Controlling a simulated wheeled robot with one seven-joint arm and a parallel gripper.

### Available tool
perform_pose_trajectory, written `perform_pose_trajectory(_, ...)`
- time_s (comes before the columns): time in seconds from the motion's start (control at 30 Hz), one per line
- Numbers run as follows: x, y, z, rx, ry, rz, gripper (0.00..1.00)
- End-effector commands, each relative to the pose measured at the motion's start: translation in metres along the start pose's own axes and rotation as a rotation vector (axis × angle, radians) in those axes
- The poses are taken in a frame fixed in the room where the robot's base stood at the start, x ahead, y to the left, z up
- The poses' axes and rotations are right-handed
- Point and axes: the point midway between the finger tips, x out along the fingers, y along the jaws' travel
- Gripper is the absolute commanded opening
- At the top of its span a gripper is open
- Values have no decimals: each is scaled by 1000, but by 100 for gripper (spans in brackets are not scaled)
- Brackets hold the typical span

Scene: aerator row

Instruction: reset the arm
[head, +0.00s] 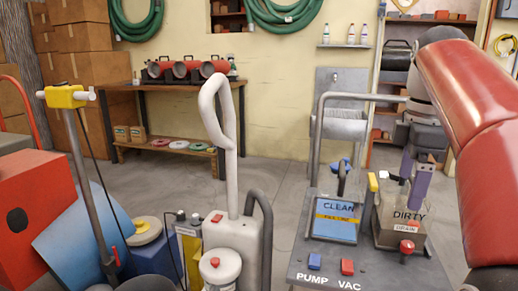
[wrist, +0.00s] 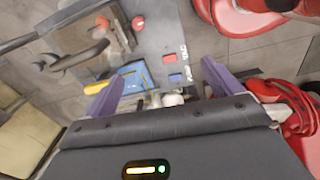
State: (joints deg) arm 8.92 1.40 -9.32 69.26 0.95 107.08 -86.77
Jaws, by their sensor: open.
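My gripper hangs at the right of the head view (head: 413,184), below my red arm. Whether a finger touches the tank cannot be told.
A pale upright machine (head: 232,240) stands left of the pump deck. Farther left are a yellow-topped pole (head: 66,96) and a red box (head: 25,220). A wooden bench (head: 140,110) stands at the back wall. Grey floor (head: 275,180) is open in the middle.

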Motion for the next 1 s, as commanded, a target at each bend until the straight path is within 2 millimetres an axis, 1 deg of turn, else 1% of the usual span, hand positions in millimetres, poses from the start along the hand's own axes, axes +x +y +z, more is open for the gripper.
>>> perform_pose_trajectory(0.27,20,-23,-10,177,29,61,91)
perform_pose_trajectory(0.37,32,-35,-16,268,49,91,91)
perform_pose_trajectory(0.47,50,-52,-23,384,77,126,91)
perform_pose_trajectory(0.57,77,-76,-32,537,124,170,91)
perform_pose_trajectory(0.67,112,-105,-41,714,187,213,91)
perform_pose_trajectory(0.7,126,-116,-44,783,213,226,91)
perform_pose_trajectory(0.8,161,-140,-48,938,280,251,91)
perform_pose_trajectory(0.9,189,-159,-51,1057,336,264,91)
perform_pose_trajectory(1.0,208,-170,-52,1134,374,269,91)
